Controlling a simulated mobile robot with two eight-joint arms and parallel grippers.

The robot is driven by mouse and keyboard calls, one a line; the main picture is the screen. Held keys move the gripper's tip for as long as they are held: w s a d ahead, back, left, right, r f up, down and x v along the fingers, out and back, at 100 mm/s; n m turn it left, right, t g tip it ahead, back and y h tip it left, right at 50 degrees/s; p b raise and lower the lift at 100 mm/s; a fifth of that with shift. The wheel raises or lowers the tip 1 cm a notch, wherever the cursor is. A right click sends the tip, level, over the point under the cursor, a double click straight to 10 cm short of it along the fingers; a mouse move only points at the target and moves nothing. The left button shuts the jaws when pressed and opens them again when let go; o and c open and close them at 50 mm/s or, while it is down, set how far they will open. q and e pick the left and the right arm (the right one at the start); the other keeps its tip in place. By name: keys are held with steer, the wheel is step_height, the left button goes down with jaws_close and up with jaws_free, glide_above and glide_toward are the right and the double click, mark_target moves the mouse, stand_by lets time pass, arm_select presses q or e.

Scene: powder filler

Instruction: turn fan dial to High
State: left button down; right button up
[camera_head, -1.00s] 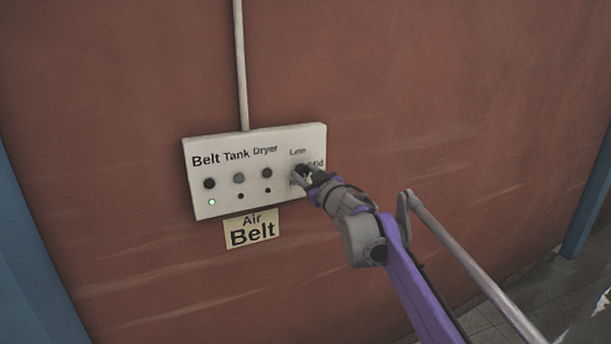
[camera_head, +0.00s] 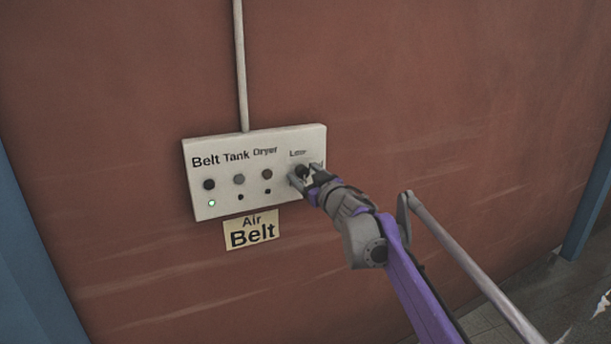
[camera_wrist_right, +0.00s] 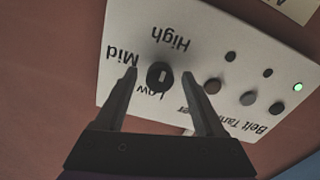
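The fan dial (camera_wrist_right: 160,77) is a round black knob with a light mark on the white control panel (camera_wrist_right: 222,60). The labels Low, Mid and High stand around it in the right wrist view. Which label the mark points to is hard to tell. My right gripper (camera_wrist_right: 160,72) is open, with one finger on each side of the dial and a visible gap to each. In the head view the right gripper (camera_head: 304,179) is at the panel's right end, covering the Mid and High labels. My left gripper is not in view.
Several round buttons (camera_head: 239,179) sit left of the dial under Belt, Tank and Dryer; a green light (camera_head: 212,203) glows under Belt. A yellow Air Belt sign (camera_head: 252,230) hangs below. A conduit (camera_head: 240,65) runs up the red wall (camera_head: 450,90).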

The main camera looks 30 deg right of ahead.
steer(key=s, duration=1)
steer(key=shift+s+a+b, duration=0.4)
steer(key=shift+a, duration=0.05)
steer(key=s+a+f+g+p, duration=0.1)
steer(key=s+a+f+g, duration=0.3)
steer(key=s+f, duration=0.5)
steer(key=s+a+f+m+g+y+p, duration=0.1)
steer(key=s+a+f+g, duration=0.3)
steer(key=s+a+f, duration=0.4)
steer(key=s+a+f+g+p, duration=0.3)
steer(key=s+a+f, duration=0.5)
steer(key=f, duration=0.6)
steer(key=shift+s+f+m+g+y, duration=0.3)
steer(key=shift+s+f+m+g, duration=0.1)
steer(key=shift+s+g, duration=0.45)
